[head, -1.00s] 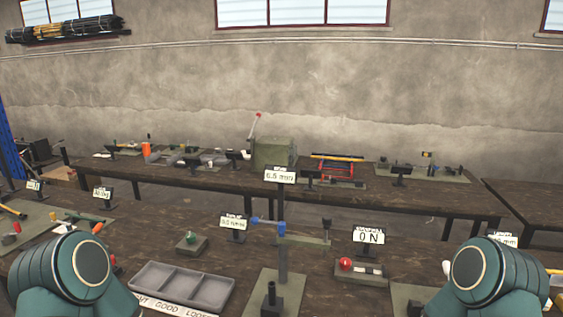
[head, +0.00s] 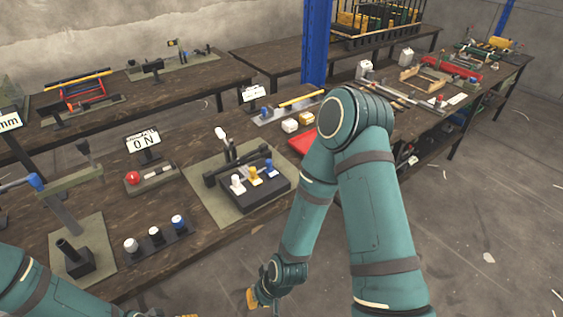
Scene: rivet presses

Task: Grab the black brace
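A black bar-shaped part (head: 237,165), which may be the black brace, lies across the back of a black block (head: 255,193) on a green-grey mat in the head view. I cannot tell for certain that it is the brace. My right arm reaches down to the right of this mat. Only a small part of my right gripper (head: 254,299) shows at the bottom edge, below and apart from the mat; its fingers cannot be made out.
White, yellow and blue knobs stand on the black block. A rack with several capped pegs (head: 156,239) stands to its left. A post on a mat (head: 77,258) stands further left. A red ball fixture (head: 133,178) and "0 N" sign (head: 144,141) are behind. Floor is open at right.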

